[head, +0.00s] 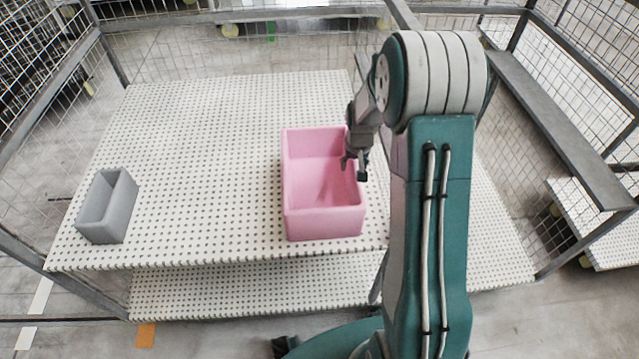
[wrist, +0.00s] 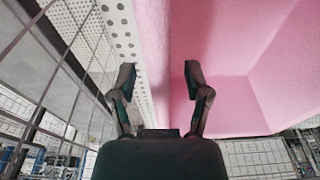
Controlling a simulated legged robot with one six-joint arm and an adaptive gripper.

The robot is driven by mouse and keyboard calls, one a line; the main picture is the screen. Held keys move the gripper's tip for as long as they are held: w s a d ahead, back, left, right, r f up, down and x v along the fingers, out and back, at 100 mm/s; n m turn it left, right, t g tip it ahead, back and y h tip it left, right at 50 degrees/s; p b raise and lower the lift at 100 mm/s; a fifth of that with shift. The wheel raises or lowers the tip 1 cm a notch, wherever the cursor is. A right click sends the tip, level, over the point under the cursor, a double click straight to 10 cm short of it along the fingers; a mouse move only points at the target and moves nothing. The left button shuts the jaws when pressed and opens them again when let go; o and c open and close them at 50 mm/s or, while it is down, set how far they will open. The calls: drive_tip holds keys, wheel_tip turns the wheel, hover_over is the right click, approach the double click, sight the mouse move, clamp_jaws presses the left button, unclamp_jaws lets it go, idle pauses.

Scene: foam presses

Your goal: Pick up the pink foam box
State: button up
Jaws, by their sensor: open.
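The pink foam box (head: 322,222) is an open-topped box standing upright on the perforated white table in the head view. My gripper (head: 354,168) is at the box's right wall, with the fingers by its top edge. In the wrist view my gripper (wrist: 160,80) is open, with one finger on each side of a wall of the pink box (wrist: 162,50). The right finger is over the box's inside and the left finger is outside it, over the table. I cannot tell whether either finger touches the wall.
A small grey open box (head: 107,208) stands at the left of the perforated table (head: 210,150). The table between the two boxes is clear. A lower perforated shelf (head: 250,290) shows below. Metal mesh fencing (head: 35,110) and a grey rail (head: 560,130) flank the table.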

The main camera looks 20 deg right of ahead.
drive_tip(key=shift+w+f, duration=0.1)
drive_tip(key=shift+f, duration=0.5)
clamp_jaws()
drive_tip(key=shift+r, duration=0.1)
